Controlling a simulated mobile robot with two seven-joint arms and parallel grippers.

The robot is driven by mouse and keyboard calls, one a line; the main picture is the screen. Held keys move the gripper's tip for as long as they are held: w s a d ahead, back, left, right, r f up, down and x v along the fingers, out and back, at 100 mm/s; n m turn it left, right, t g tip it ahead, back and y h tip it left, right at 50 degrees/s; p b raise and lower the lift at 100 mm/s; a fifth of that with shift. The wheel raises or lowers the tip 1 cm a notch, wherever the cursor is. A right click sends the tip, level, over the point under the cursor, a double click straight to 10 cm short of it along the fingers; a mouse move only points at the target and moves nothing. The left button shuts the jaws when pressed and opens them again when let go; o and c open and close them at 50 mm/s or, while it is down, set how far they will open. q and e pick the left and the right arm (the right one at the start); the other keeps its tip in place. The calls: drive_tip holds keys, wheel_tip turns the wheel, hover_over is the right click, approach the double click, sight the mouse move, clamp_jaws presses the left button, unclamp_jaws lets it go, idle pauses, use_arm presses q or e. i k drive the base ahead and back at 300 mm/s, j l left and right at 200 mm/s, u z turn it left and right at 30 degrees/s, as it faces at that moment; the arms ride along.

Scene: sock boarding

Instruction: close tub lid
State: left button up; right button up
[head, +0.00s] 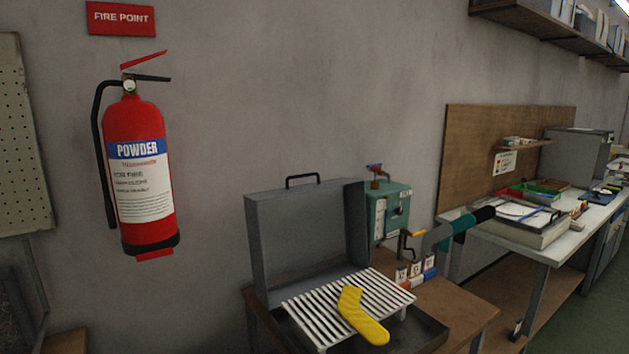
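The tub (425,337) is a dark, shallow metal tray on a wooden bench at the lower middle. Its grey, box-shaped lid (305,235) stands open and upright at the back, with a dark handle (302,181) at its top edge. A white slatted rack (318,308) sits over the tub in front of the lid. A yellow sock (362,318) lies across the slats. The tub's front is cut off by the bottom edge of the picture. Neither of my grippers is in view.
A teal box with a red valve (390,212) stands right of the lid. A grey form with a teal and black cover (462,230) sticks out beside it. Small labelled blocks (415,275) stand on the wooden bench (462,300). A fire extinguisher (140,180) hangs at left.

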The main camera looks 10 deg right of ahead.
sight(353, 189)
drive_tip(key=i+l, duration=0.15)
drive_tip(key=l, duration=0.2)
drive_tip(key=i+l, duration=0.15)
drive_tip(key=l, duration=0.2)
drive_tip(key=i+l, duration=0.15)
drive_tip(key=l, duration=0.2)
drive_tip(key=l+u, duration=0.15)
drive_tip(key=u, duration=0.25)
drive_tip(key=i+l+u, duration=0.1)
drive_tip(key=u, duration=0.3)
drive_tip(key=l+u, duration=0.3)
drive_tip(key=u, duration=0.15)
